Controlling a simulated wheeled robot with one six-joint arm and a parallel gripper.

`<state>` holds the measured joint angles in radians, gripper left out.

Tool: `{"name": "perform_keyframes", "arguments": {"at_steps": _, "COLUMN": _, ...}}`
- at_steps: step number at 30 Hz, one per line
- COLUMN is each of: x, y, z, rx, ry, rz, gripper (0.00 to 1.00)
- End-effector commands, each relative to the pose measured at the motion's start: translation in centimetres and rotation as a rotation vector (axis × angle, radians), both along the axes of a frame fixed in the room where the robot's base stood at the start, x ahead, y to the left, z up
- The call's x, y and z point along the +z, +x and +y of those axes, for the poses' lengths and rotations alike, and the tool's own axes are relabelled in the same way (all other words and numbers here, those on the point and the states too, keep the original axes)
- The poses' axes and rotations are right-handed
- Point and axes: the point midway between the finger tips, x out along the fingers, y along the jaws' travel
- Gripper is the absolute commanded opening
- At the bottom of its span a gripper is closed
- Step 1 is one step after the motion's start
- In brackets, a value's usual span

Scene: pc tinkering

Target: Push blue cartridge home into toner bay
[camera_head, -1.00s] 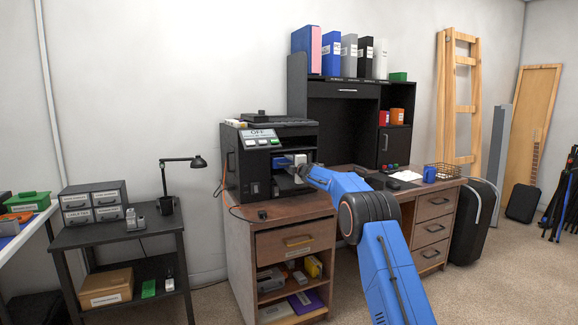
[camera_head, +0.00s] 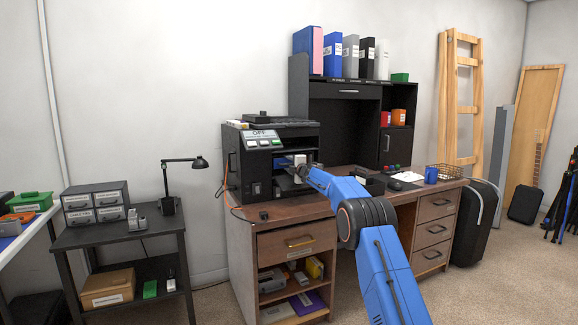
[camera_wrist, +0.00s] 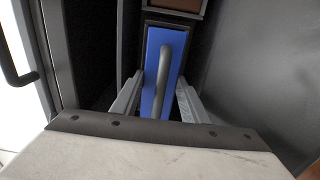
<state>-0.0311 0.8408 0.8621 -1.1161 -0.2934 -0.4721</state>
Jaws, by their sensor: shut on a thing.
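The blue cartridge (camera_wrist: 166,58) stands upright in a dark slot in the wrist view, its curved grey handle (camera_wrist: 163,85) facing me. My gripper (camera_wrist: 159,98) has a finger on each side of the cartridge and is shut on it. In the head view my gripper (camera_head: 301,166) reaches into the open front of the black printer (camera_head: 257,188), with a little of the blue cartridge (camera_head: 284,160) showing inside. The toner bay is inside that opening, and its depth is hidden by the cartridge and gripper.
Dark walls stand close on both sides of my gripper, with a grey panel (camera_wrist: 262,60) at right in the wrist view. The printer sits on a wooden desk (camera_head: 290,205). A black cart (camera_head: 150,235) with a lamp stands to the left.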

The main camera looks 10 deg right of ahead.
Motion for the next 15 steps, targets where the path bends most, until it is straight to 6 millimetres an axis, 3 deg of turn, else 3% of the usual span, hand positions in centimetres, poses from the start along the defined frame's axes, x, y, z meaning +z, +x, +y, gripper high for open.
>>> {"name": "perform_keyframes", "arguments": {"at_steps": 15, "x": 0.23, "y": 0.79, "z": 0.24, "rx": -0.001, "ry": 0.000, "rz": -0.003, "gripper": 0.00}}
